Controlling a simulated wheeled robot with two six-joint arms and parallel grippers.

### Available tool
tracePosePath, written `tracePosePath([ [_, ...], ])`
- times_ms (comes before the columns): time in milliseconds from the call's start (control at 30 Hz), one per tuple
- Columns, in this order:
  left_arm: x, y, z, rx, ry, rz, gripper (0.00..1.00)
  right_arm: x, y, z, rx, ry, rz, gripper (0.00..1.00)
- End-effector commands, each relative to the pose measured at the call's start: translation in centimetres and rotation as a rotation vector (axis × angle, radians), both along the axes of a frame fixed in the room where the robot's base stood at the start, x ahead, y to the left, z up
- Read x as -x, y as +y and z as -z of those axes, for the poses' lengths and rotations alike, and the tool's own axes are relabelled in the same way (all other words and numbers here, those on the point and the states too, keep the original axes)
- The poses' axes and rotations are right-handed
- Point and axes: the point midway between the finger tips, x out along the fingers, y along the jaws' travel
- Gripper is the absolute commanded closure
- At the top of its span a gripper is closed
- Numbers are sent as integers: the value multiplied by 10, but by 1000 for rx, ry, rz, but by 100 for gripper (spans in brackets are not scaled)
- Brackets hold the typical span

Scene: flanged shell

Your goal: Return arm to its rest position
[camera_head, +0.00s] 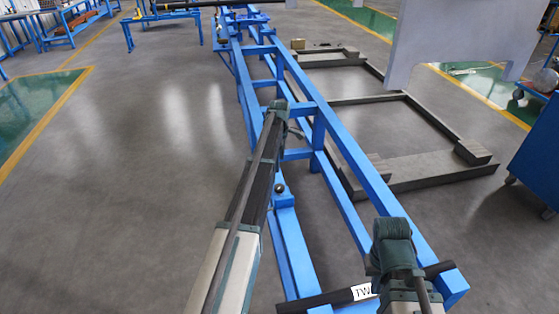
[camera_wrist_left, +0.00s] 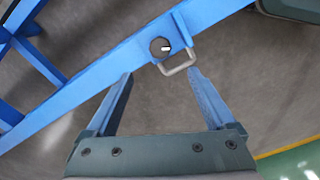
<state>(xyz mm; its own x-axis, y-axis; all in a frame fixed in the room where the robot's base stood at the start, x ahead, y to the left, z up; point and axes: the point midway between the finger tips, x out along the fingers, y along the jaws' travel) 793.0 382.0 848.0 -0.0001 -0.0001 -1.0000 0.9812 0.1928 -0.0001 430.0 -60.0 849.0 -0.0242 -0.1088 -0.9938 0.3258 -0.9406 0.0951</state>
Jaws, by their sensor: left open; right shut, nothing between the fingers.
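My left arm reaches up from the bottom left of the head view, over the blue frame (camera_head: 330,135). Its gripper (camera_head: 295,131) is small there, beside the frame's cross members. In the left wrist view the left gripper (camera_wrist_left: 160,100) is open with nothing between its fingers. Beyond its fingertips is a blue beam (camera_wrist_left: 95,82) with a round black knob (camera_wrist_left: 160,47) and a metal loop handle (camera_wrist_left: 178,66). The fingers appear apart from the handle. My right gripper (camera_head: 392,240) is shut at the lower right, near the frame's near end; its fingertips are hard to make out.
A dark bar (camera_head: 330,297) with a white label lies across the frame's near end. A grey metal floor frame (camera_head: 425,178) lies to the right, with a pale panel (camera_head: 450,40) above it. A blue cabinet (camera_head: 535,150) stands far right. The floor (camera_head: 130,180) at left is clear.

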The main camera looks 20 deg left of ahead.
Motion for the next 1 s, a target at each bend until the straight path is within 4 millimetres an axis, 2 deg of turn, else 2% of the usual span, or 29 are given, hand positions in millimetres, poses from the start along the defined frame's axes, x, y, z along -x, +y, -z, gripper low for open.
tracePosePath([
  [367,0,0,1,0,0,0,12,0,0,1,0,0,0,100],
  [467,5,-10,0,-1,1,31,12,0,0,0,0,0,0,100],
  [567,25,-43,-3,-5,6,152,12,0,0,-3,0,0,0,100],
  [667,61,-98,-7,-11,15,378,12,0,0,-7,0,0,0,100],
  [700,79,-122,-9,-15,20,488,12,0,0,-9,0,0,0,100],
  [800,128,-178,-14,-24,35,775,12,0,0,-14,0,0,0,100],
  [867,160,-209,-17,-27,45,954,12,0,0,-17,0,0,0,100],
  [900,182,-227,-19,-29,53,1075,12,0,0,-19,0,0,0,100],
  [1000,238,-266,-24,-36,71,1372,12,0,0,-24,0,0,0,100],
])
